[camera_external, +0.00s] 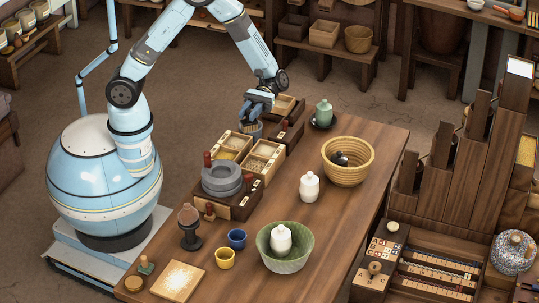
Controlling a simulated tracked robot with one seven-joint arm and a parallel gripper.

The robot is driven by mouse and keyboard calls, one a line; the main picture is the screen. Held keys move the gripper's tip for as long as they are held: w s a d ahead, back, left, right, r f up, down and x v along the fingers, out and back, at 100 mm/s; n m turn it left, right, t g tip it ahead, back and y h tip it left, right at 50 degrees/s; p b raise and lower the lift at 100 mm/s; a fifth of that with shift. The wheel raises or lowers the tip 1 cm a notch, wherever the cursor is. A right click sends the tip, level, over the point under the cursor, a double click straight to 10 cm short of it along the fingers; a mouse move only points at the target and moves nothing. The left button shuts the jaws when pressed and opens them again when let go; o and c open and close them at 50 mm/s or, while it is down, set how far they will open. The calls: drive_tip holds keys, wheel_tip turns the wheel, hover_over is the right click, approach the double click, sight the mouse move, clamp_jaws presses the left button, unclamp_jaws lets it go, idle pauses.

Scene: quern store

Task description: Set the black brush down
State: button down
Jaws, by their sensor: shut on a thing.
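My gripper (257,117) is at the far left end of the wooden table (343,218), pointing down and low between the wooden boxes. It is shut on a small dark thing (256,131), which fits the black brush. The fingers hide much of it, so its shape is unclear, and I cannot tell whether it touches what is below. A separate black object (341,158) lies in the woven basket (352,176) to the right.
Close by are a divided box (269,150) of grain and a grey stone quern (221,181). The table's right front is clear.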

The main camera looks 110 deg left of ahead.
wheel_tip(320, 180, down, 8)
drive_tip(key=shift+w+d+f, duration=0.1)
drive_tip(key=shift+w+f, duration=1.7)
drive_tip(key=shift+w, duration=0.55)
drive_tip(key=shift+w+d+f, duration=0.1)
drive_tip(key=shift+w+f, duration=1.75)
drive_tip(key=shift+w, duration=0.5)
drive_tip(key=shift+w+d+f, duration=0.1)
drive_tip(key=shift+w+f, duration=1.7)
drive_tip(key=shift+w, duration=0.55)
drive_tip(key=shift+f, duration=1.5)
drive_tip(key=c, duration=0.9)
unclamp_jaws()
drive_tip(key=shift+a, duration=0.1)
